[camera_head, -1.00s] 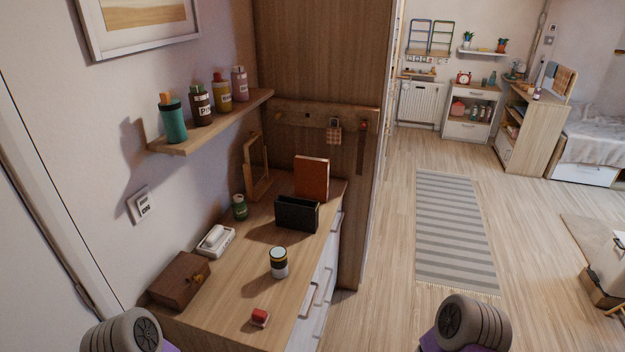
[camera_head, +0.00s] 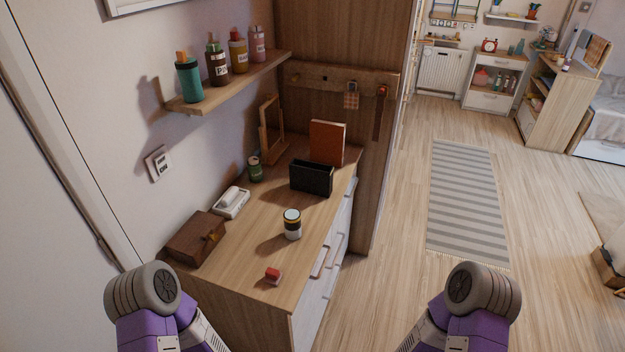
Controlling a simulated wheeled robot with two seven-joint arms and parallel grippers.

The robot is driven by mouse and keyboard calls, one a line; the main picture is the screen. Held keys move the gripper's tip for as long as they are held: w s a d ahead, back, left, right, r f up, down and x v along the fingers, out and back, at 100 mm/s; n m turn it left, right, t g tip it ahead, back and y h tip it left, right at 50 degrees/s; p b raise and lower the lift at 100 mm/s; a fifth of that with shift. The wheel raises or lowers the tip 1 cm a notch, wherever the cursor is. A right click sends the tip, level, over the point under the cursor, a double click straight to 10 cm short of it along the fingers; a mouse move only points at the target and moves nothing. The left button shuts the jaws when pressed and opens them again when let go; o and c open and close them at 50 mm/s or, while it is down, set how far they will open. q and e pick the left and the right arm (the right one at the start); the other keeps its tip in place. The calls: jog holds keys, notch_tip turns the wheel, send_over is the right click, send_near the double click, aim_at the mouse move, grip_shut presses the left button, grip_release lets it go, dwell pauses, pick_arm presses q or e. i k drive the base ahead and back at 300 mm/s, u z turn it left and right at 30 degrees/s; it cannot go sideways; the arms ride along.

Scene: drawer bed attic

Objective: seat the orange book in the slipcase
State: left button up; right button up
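The orange book (camera_head: 327,142) stands upright near the far end of the dresser top, behind the slipcase. The black slipcase (camera_head: 311,180) stands on the dresser in front of the book, its open side facing up. The slipcase hides the book's lower part, so I cannot tell whether they touch. My two arms show only as links at the bottom left and bottom right of the view. Neither gripper is in view.
On the dresser top (camera_head: 254,245) are a white-and-black jar (camera_head: 292,224), a small red object (camera_head: 273,276), a brown box (camera_head: 196,237), a white dish (camera_head: 231,203), a green can (camera_head: 255,169) and a wooden frame (camera_head: 271,130). A bottle shelf (camera_head: 232,82) overhangs the left. Open floor lies right.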

aim_at(307, 177)
jog(key=z, duration=0.35)
jog(key=k, duration=0.4)
jog(key=z, duration=1.25)
jog(key=i, duration=2.8)
jog(key=u, duration=1.25)
jog(key=i, duration=1.2)
jog(key=u, duration=1.2)
